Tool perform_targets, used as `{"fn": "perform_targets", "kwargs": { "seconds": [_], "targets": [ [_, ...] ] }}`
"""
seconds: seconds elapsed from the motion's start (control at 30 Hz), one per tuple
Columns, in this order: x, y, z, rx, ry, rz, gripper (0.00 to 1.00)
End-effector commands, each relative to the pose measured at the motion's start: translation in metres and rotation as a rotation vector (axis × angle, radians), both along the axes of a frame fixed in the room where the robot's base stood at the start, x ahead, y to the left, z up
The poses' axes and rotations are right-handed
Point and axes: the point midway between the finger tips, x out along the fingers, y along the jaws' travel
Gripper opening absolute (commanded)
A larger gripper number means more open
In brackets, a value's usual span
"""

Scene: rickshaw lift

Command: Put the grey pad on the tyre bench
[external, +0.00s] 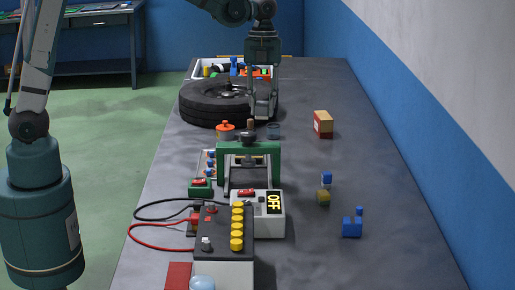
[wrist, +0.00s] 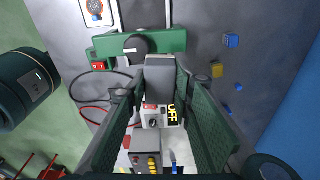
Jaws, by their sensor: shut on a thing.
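The grey pad (wrist: 160,78) is a small grey block between my fingertips in the wrist view. My gripper (external: 263,114) points down and is shut on it; it also shows in the wrist view (wrist: 160,88), with a dark finger on each side. In the external view the pad is hard to tell from the grey fingers. The bench with the tyre is a long dark grey top (external: 390,200). The black tyre (external: 215,103) lies flat at its far left, behind my gripper in the picture. The pad appears held above the bench.
A green press (external: 275,160) with a black knob, a white box marked OFF (external: 262,222) and a battery (external: 220,240) with cables crowd the near middle. An orange pot (external: 225,132), a red-tan box (external: 323,125) and small blue blocks (external: 352,228) stand around. The far right is clear.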

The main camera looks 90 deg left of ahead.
Motion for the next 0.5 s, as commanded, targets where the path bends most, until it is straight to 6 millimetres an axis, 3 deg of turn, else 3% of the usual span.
{"fn": "perform_targets", "kwargs": {
  "seconds": [0.2,0.5],
  "targets": [
    [-0.044,0.044,-0.001,0.000,0.000,0.018,0.12],
    [-0.108,0.093,-0.004,-0.002,0.000,0.038,0.12]
  ]
}}
